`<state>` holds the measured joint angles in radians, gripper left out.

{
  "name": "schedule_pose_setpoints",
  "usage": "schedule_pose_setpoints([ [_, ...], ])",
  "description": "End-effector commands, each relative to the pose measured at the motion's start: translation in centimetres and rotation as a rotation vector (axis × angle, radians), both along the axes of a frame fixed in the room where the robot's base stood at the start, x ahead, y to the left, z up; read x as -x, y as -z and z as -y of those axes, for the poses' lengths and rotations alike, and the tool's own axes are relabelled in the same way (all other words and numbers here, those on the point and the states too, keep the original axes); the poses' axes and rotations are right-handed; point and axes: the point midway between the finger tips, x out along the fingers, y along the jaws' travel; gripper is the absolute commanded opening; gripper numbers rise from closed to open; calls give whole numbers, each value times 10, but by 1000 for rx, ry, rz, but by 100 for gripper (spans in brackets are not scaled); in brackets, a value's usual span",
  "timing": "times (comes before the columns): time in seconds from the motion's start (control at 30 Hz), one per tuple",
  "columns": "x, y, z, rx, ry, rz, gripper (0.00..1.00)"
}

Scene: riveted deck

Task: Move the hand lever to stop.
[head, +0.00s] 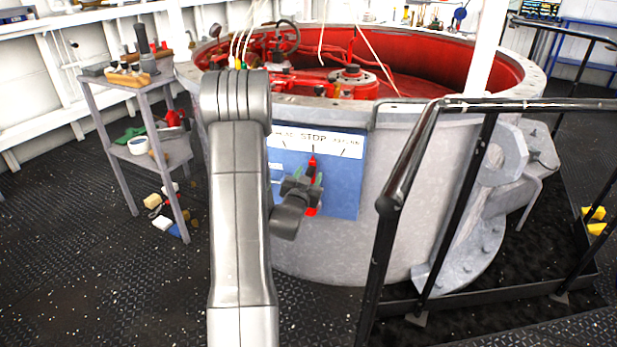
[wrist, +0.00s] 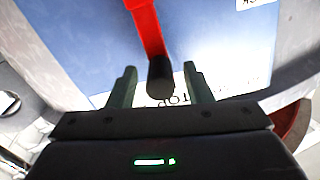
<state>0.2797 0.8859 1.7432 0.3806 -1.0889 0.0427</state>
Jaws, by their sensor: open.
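The hand lever is a red arm with a black knob. In the wrist view its red arm (wrist: 147,25) comes down from the top edge and ends in the knob (wrist: 160,77). In the head view the lever (head: 312,163) points up, close to the STOP mark on the white label strip (head: 318,139) of a blue panel (head: 345,190). My gripper (head: 303,180) is in front of the panel. In the wrist view my gripper (wrist: 160,70) is open, its green fingers either side of the knob with gaps showing. The knob partly covers the STOP lettering.
The panel is on a round grey tank (head: 400,230) with a red interior. A black handrail (head: 412,160) stands close to its right. A grey shelf stand (head: 115,185) with tools is at left, and small loose items lie on the floor beside it.

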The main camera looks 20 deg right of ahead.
Motion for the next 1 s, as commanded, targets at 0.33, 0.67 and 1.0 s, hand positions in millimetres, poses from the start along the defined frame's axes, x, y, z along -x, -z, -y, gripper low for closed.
schedule_pose_setpoints([
  [0.33,-2,0,2,1,0,1,40],
  [0.67,-2,0,1,0,0,0,0],
  [1.0,-6,1,-3,26,-1,-17,0],
])
